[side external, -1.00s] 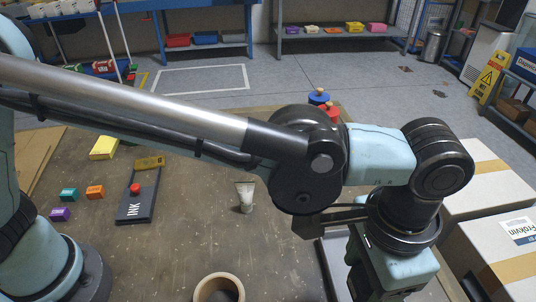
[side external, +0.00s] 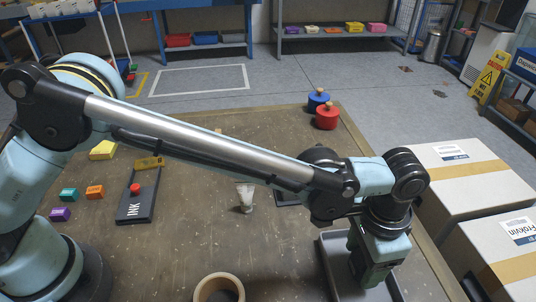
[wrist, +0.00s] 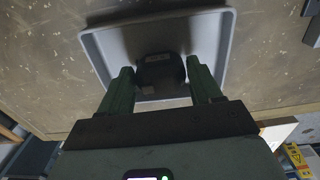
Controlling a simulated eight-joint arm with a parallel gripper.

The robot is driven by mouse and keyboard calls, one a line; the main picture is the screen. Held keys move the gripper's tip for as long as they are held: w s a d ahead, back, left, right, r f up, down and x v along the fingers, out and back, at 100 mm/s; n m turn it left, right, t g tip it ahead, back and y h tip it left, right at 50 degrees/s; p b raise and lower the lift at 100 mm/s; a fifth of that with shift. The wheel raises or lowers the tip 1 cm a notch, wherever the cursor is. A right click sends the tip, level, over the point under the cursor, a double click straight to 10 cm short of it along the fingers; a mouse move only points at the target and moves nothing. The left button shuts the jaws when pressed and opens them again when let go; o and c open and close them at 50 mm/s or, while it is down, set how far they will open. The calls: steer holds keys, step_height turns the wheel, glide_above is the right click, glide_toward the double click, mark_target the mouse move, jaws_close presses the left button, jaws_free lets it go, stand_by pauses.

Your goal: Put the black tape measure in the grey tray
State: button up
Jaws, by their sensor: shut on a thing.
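The black tape measure (wrist: 160,72) shows in the wrist view between the two green fingers of my gripper (wrist: 162,84), which is shut on it. The grey tray (wrist: 227,45) lies behind and around it in that view, so the tape measure is over or inside the tray. In the side view the grey tray (side external: 328,262) is at the lower right, with my gripper (side external: 372,278) low over it. The tape measure is hidden there. I cannot tell whether it touches the tray floor.
Large cardboard boxes (side external: 455,185) stand right of the tray. A white tube (side external: 245,197), a round wooden container (side external: 219,285) and a dark INK pad (side external: 137,205) are on the table to the left. Red (side external: 326,118) and blue (side external: 317,103) knobbed pieces stand at the back.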

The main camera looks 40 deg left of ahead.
steer(key=shift+f, duration=0.15)
steer(key=o, duration=1.3)
step_height(320, 180, up, 12)
steer(key=w+a+r+n+t+h, duration=0.1)
steer(key=w+a+r+n, duration=0.2)
steer(key=a, duration=0.8)
steer(key=s+a+f+n+t, duration=0.1)
steer(key=s+a+n+t, duration=0.1)
steer(key=a, duration=0.7)
steer(key=s+a+f+n+t, duration=0.1)
steer(key=s+a+n+t, duration=0.1)
steer(key=a, duration=0.7)
steer(key=s+a+f+n+t+y, duration=0.1)
steer(key=s+a, duration=0.3)
steer(key=a, duration=0.5)
steer(key=shift+s+a+f+n+t, duration=0.25)
steer(key=shift+f+n+t, duration=0.15)
steer(key=shift+n+t, duration=0.15)
